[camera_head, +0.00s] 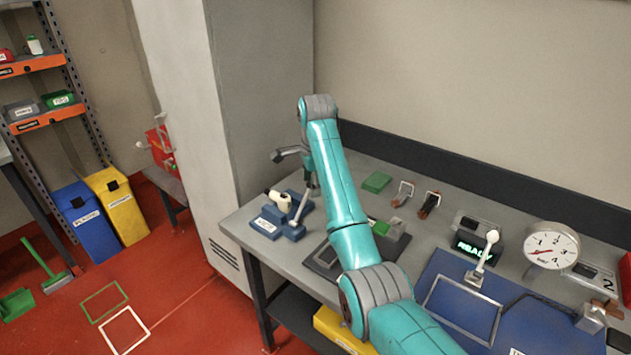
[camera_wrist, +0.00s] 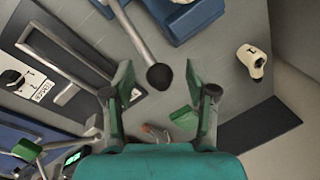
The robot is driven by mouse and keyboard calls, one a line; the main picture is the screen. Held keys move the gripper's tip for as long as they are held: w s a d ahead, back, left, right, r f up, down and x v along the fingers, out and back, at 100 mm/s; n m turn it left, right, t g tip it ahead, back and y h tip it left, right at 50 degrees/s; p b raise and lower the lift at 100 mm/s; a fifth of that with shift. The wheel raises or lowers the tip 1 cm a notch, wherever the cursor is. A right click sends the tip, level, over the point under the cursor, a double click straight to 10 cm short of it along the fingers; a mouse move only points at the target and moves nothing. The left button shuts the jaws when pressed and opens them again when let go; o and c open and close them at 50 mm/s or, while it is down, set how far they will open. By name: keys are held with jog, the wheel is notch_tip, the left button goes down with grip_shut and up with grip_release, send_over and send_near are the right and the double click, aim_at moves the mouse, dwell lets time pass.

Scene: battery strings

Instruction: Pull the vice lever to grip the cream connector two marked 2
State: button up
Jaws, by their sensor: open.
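In the head view a blue vice (camera_head: 292,230) stands at the bench's left end, with a cream connector (camera_head: 277,199) in or against it; its number is not readable. The grey vice lever (camera_head: 302,206) slants up from the vice. In the wrist view the lever rod (camera_wrist: 138,32) ends in a dark round knob (camera_wrist: 160,76). My gripper (camera_wrist: 160,88) is open, and the knob appears between its two fingers, with no finger visibly touching it. In the head view my gripper (camera_head: 311,180) hangs over the lever's upper end. The blue vice (camera_wrist: 188,20) is cut off at the wrist view's top.
A green block (camera_head: 377,182), clamps (camera_head: 404,193), the READY display (camera_head: 475,251) and a dial gauge (camera_head: 552,246) are on the bench. A tall cabinet (camera_head: 235,110) stands left.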

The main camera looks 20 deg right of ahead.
jog(key=shift+w+f, duration=0.1)
jog(key=shift+f, duration=0.25)
jog(key=shift+c, duration=0.2)
grip_shut()
jog(key=shift+a+r, duration=0.1)
